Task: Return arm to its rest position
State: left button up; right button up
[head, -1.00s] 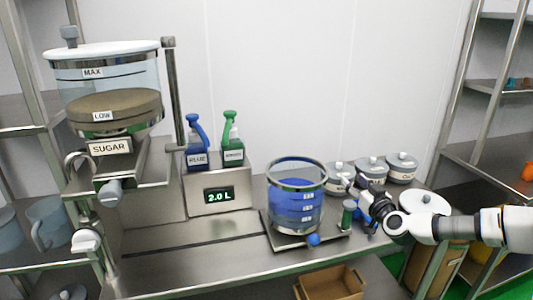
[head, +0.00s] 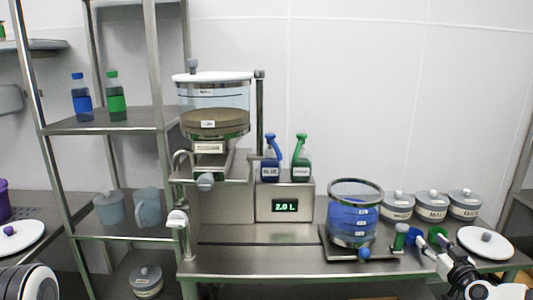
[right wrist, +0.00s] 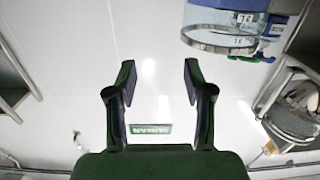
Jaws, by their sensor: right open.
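My right gripper (head: 432,240) is open and empty in the head view, at the front right of the steel table (head: 290,262). Its arm comes in from the lower right. My left gripper is out of view; only part of that arm shows at lower left.
Several lidded grey pots (head: 431,206) stand behind the gripper, and a white lid (head: 485,242) lies to its right. The sugar hopper (head: 213,105) stands on the left, with blue (head: 271,160) and green (head: 301,160) spray bottles beside it. Steel shelves (head: 110,125) rise further left.

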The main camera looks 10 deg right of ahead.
jog(key=a+f+n+g+y, duration=0.4)
jog(key=a+f+n, duration=0.2)
jog(key=a+f, duration=0.6)
jog(key=s+a+f+n+g+y, duration=0.2)
jog(key=s+a+f+g, duration=0.45)
jog(key=a+f, duration=0.6)
jog(key=s+a+f+m+g, duration=0.1)
jog(key=s+a+f+g, duration=0.15)
jog(key=s+a, duration=0.4)
jog(key=s+a+f+g, duration=0.2)
jog(key=s+a+f, duration=0.2)
jog(key=s, duration=0.6)
jog(key=s+d+r+m+g+h, duration=0.1)
jog(key=s+m+g+h, duration=0.1)
jog(key=s+m, duration=0.3)
jog(key=s, duration=0.3)
jog(key=shift+s+m, duration=0.15)
jog(key=shift+m, duration=0.15)
